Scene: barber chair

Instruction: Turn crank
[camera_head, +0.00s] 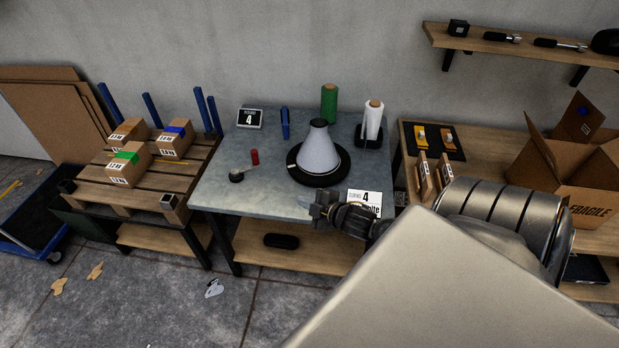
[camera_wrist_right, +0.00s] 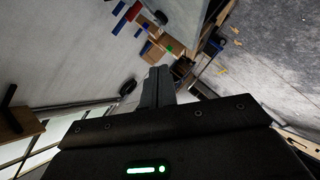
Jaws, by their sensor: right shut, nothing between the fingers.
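The crank is on the grey table (camera_head: 222,190), left of its middle. It has a dark round hub (camera_head: 236,177), a thin pale arm and an upright red handle (camera_head: 255,157). A grey cone (camera_head: 319,150) stands on a black round base (camera_head: 338,172) to the right of the crank. My right gripper (camera_head: 303,201) is near the table's front edge, right of and in front of the crank, apart from it. Its fingers are together and empty, as the right wrist view (camera_wrist_right: 158,86) also shows. My left gripper is out of view.
A white card (camera_head: 366,200) marked 4 is behind my right wrist. Green (camera_head: 329,103) and white (camera_head: 373,119) rolls stand at the back. A pallet table (camera_head: 90,192) with small boxes is left; an open carton (camera_head: 585,160) is right. The table between gripper and crank is clear.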

